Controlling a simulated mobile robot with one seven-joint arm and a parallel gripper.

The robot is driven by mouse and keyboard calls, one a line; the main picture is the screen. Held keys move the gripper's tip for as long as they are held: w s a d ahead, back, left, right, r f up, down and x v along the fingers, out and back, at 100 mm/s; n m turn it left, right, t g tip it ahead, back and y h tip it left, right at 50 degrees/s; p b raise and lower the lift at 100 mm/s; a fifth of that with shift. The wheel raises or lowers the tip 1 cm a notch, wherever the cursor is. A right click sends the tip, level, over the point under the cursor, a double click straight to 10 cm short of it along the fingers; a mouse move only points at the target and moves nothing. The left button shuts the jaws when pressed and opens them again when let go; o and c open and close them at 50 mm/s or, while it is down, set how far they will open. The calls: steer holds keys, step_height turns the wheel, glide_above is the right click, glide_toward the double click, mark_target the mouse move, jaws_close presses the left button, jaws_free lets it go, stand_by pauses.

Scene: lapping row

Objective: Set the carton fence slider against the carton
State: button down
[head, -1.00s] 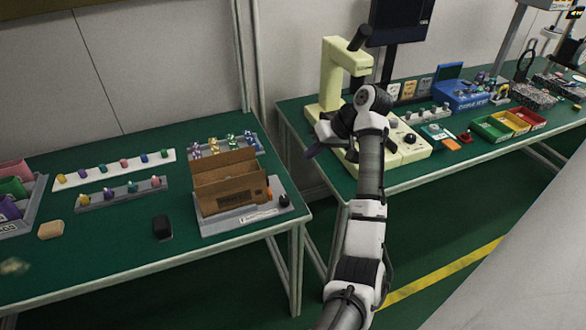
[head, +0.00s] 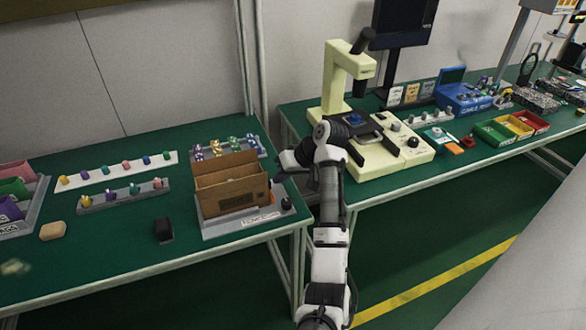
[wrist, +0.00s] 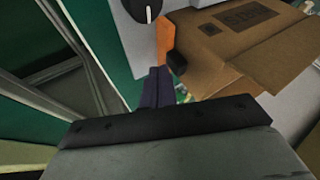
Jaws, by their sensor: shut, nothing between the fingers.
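The open brown carton (head: 232,190) stands on a grey base plate (head: 222,229) near the right end of the left bench. It fills the upper right of the wrist view (wrist: 240,45). An orange piece, likely the fence slider (wrist: 165,38), is beside the carton's edge, with a small black block (wrist: 177,62) at its near end. I cannot tell whether it touches the carton. My gripper (wrist: 160,74) is shut and empty, its dark fingertips close to the orange piece's near end. In the head view my gripper (head: 278,178) is just right of the carton and partly hides that side.
A black knob (head: 286,203) stands on the plate's right corner, near my gripper. A rack of coloured pegs (head: 222,147) is behind the carton. A black block (head: 163,229) lies to its left. A cream microscope (head: 345,85) stands on the right bench, across a gap.

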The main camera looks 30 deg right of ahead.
steer(key=shift+a, duration=0.2)
steer(key=shift+w+a+r+p, duration=0.1)
steer(key=shift+w+a+p, duration=0.05)
steer(key=shift+a+p, duration=0.35)
stand_by(0.3)
